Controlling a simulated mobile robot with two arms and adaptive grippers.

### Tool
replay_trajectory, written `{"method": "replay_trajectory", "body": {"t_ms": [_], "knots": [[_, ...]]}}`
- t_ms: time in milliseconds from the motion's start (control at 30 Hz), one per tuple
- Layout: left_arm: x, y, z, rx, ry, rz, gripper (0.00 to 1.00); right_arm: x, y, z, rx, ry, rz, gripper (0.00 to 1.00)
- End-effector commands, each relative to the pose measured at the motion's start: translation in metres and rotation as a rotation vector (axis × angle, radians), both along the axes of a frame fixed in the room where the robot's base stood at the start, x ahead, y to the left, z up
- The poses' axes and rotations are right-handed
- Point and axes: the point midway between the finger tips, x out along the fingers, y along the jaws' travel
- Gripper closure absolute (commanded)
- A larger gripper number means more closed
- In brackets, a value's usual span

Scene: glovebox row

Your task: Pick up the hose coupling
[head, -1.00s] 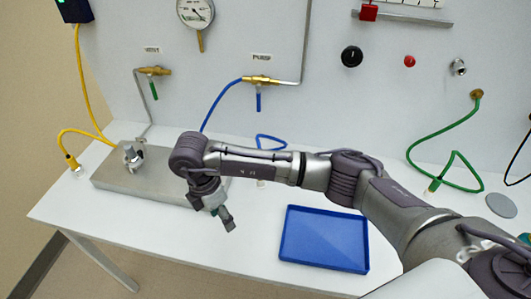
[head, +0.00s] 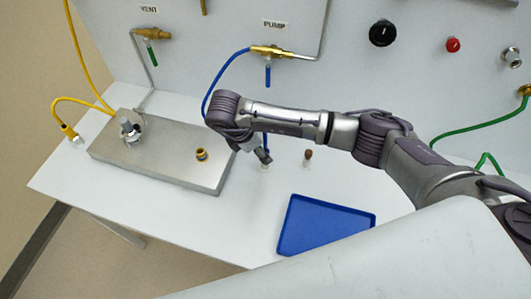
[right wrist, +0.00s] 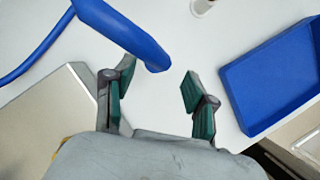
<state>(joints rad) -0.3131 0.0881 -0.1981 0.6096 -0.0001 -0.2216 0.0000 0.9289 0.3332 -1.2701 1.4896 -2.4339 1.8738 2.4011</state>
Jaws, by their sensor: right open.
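No part is clearly marked as the hose coupling. A short brass fitting (head: 201,154) stands on the metal plate (head: 160,165) left of my right gripper. A blue hose (head: 208,100) hangs from the pump valve and passes behind my right arm. In the right wrist view, the blue hose (right wrist: 115,35) ends just ahead of and between the fingertips of my right gripper (right wrist: 159,70). The jaws are open, with nothing clamped. My left gripper is not in view.
A blue tray (head: 330,224) lies on the white table right of the gripper. A small brown-topped piece (head: 307,156) stands behind the tray. A yellow hose (head: 75,110) is at the left, a green hose (head: 465,132) at the right. The panel rises behind.

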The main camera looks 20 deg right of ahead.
Motion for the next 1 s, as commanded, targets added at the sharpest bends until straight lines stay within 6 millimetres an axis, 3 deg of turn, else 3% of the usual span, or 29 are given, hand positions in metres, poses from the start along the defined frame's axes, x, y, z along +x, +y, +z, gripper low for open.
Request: {"method": "replay_trajectory", "body": {"t_ms": [300,500,767,1000], "knots": [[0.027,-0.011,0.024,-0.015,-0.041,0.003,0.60,0.007,-0.008,-0.027,-0.003,0.004,-0.002,0.44],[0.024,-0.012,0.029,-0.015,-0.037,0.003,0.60,0.009,-0.016,-0.052,-0.001,0.002,0.000,0.44],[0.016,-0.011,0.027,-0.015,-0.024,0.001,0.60,0.010,-0.017,-0.055,0.000,0.001,0.002,0.44],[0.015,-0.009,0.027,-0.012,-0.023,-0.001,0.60,0.010,-0.017,-0.055,0.000,0.000,0.001,0.84]]}}
